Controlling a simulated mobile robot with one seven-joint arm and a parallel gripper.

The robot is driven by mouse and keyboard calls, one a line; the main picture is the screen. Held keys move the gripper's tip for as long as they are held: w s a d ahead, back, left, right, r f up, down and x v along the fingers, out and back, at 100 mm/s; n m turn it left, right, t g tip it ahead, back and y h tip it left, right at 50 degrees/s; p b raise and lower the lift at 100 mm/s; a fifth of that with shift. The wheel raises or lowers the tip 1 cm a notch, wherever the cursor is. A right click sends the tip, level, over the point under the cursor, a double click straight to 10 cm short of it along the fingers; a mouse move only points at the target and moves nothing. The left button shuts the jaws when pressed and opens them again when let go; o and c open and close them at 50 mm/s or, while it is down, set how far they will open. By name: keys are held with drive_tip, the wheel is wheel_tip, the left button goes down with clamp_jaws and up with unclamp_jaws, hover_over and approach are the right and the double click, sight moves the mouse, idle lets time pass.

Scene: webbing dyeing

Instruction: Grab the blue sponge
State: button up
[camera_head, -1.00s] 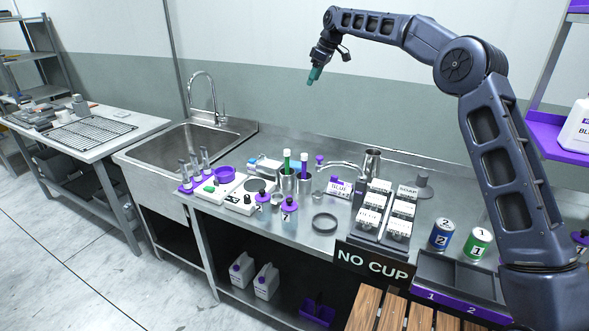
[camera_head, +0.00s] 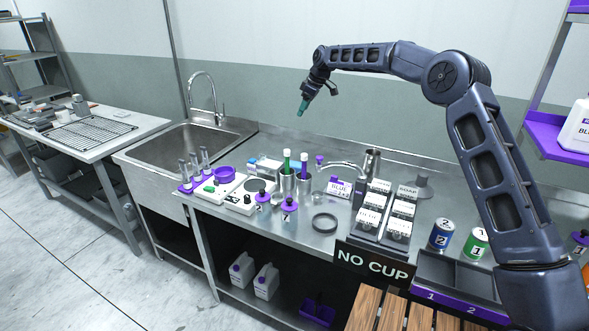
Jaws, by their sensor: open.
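A small blue-and-white block (camera_head: 264,166) lies on the steel counter (camera_head: 290,228), behind the white scales and left of the steel beakers. It may be the blue sponge, but it is too small and partly hidden to tell. I see no other clear sponge. My gripper (camera_head: 302,107), with teal fingertips, hangs in the air above the back of the counter, pointing down. It is apart from everything and empty. The gap between its fingers is too small to make out.
Steel beakers (camera_head: 289,186) with green and purple rods stand below my gripper. A faucet (camera_head: 346,167), a labelled rack (camera_head: 388,212) and a dark ring (camera_head: 324,223) are to the right. A sink (camera_head: 190,144) is to the left.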

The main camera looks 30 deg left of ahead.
approach(295, 164)
drive_tip(key=x, duration=1)
drive_tip(key=shift+w+a+f, duration=0.1)
drive_tip(key=shift+a, duration=0.05)
drive_tip(key=shift+c, duration=0.4)
drive_tip(key=c, duration=0.7)
